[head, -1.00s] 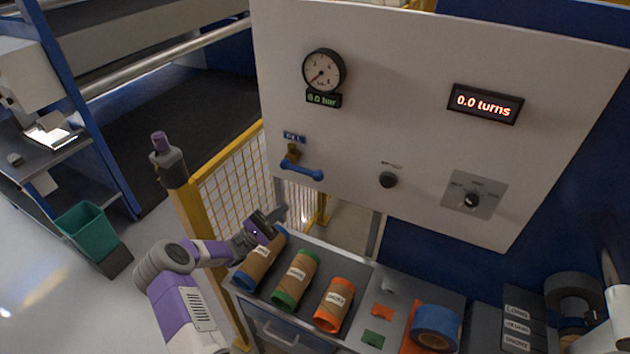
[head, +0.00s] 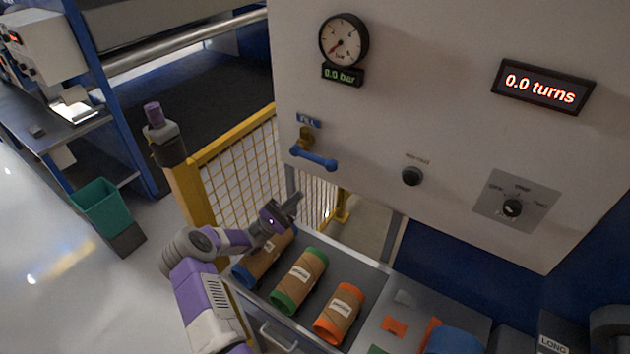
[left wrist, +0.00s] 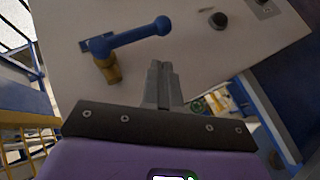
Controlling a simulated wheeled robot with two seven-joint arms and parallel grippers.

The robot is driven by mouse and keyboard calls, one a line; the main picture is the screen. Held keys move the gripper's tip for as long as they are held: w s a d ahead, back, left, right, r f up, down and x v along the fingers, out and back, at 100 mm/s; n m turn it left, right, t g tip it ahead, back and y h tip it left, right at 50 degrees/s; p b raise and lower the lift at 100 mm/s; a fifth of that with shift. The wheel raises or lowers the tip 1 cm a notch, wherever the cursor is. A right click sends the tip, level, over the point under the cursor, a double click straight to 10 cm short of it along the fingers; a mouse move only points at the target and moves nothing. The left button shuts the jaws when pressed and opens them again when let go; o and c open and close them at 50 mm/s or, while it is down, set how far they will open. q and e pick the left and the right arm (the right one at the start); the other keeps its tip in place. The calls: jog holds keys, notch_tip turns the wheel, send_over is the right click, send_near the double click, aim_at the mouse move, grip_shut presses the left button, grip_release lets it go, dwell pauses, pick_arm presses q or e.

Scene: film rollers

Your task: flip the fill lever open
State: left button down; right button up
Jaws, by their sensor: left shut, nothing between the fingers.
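The fill lever is a blue handle (head: 314,158) on a brass valve (head: 305,138), under a blue FILL label (head: 308,120) on the white panel. The handle points right and slightly down in the head view. It also shows in the left wrist view (left wrist: 138,36), with its brass body (left wrist: 110,68) to the left of my fingers. My left gripper (head: 294,203) is shut and empty, below the lever and apart from it, over the cores. Its closed fingers show in the left wrist view (left wrist: 160,82). My right gripper is not in view.
The gauge (head: 343,40) has a 0.0 bar readout. The display (head: 543,88) reads 0.0 turns. A black knob (head: 412,176) and a selector (head: 512,207) sit right of the lever. Blue, green (head: 300,281) and orange-ended (head: 339,313) cores lie below. A yellow fence (head: 233,167) stands left.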

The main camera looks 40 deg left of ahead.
aim_at(313, 158)
pick_arm(q)
jog(key=p+x, duration=0.1)
jog(key=x, duration=0.9)
